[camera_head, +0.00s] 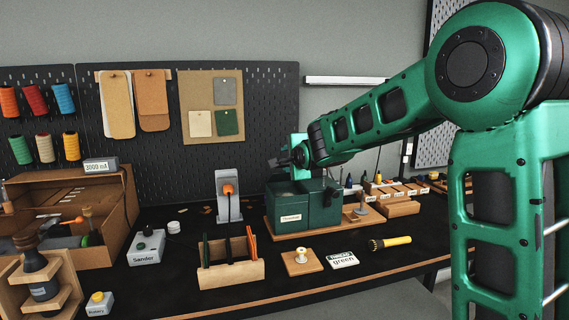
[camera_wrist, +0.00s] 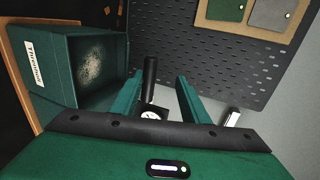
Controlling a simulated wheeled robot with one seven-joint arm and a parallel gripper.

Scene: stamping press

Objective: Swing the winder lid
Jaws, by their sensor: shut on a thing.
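The winder is a dark green box (camera_head: 322,207) with a white label, standing on a wooden base (camera_head: 277,229) right of the middle of the bench. In the wrist view its green casing (camera_wrist: 55,92) fills the left side, with a pale speckled patch on one face. My gripper (camera_head: 284,161) is just above the winder, reaching in from the right. In the wrist view my gripper (camera_wrist: 155,98) has its two green fingers on either side of a dark cylindrical handle (camera_wrist: 150,75) and is shut on it. How the handle joins the lid is hidden.
A grey stand with an orange part (camera_head: 228,190) is left of the winder. A wooden pencil holder (camera_head: 230,272), a small wooden block with a knob (camera_head: 301,261) and a yellow flashlight (camera_head: 390,242) lie in front. A pegboard (camera_head: 150,165) stands behind.

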